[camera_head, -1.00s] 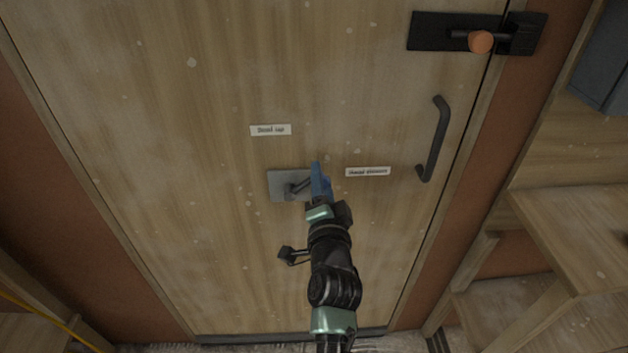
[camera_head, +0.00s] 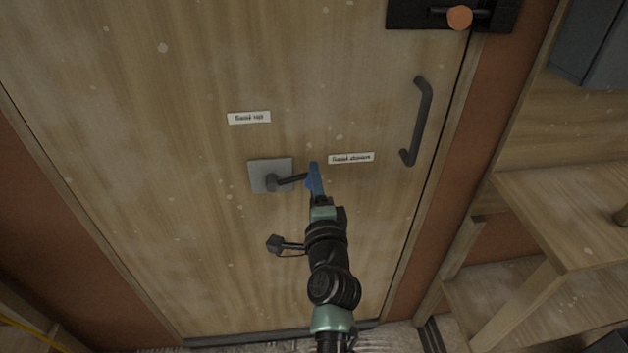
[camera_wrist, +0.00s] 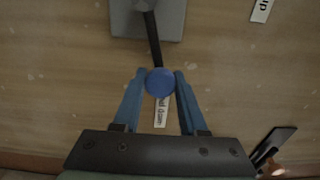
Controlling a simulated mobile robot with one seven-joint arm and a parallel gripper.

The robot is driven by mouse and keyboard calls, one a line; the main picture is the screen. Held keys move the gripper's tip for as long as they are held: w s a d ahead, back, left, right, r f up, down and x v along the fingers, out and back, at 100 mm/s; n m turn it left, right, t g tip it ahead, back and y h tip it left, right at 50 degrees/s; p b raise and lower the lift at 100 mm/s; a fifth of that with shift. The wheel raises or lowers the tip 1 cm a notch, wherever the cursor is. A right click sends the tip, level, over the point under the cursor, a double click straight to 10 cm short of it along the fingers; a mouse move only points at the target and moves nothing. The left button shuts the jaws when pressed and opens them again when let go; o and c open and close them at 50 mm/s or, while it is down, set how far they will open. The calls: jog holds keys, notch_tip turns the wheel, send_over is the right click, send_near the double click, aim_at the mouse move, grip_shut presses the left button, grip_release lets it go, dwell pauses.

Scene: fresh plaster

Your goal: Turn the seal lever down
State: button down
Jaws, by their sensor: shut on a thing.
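The seal lever (camera_head: 292,179) is a thin dark arm on a square grey plate (camera_head: 256,174) fixed to the wooden door. It points right and slightly upward from its pivot, nearly level. My gripper (camera_head: 315,171) is at the lever's outer end, its blue fingers hiding most of the knob in the head view. In the wrist view, the lever's round blue knob (camera_wrist: 160,82) sits between the two fingers of my gripper (camera_wrist: 160,75), which are shut on it. The dark shaft (camera_wrist: 153,40) runs from the knob to the plate (camera_wrist: 172,20).
A white label (camera_head: 249,118) is above the plate, and another, ending in "down" (camera_head: 351,158), is right of the lever. A dark door handle (camera_head: 417,122) and an orange-knobbed latch (camera_head: 459,17) are farther right. Wooden shelving (camera_head: 565,215) stands beside the door.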

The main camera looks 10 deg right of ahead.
jog(key=shift+f, duration=0.15)
jog(key=shift+c, duration=2.3)
grip_release()
jog(key=shift+s, duration=0.15)
jog(key=s+p, duration=0.1)
jog(key=s, duration=1.1)
jog(key=shift+s, duration=0.4)
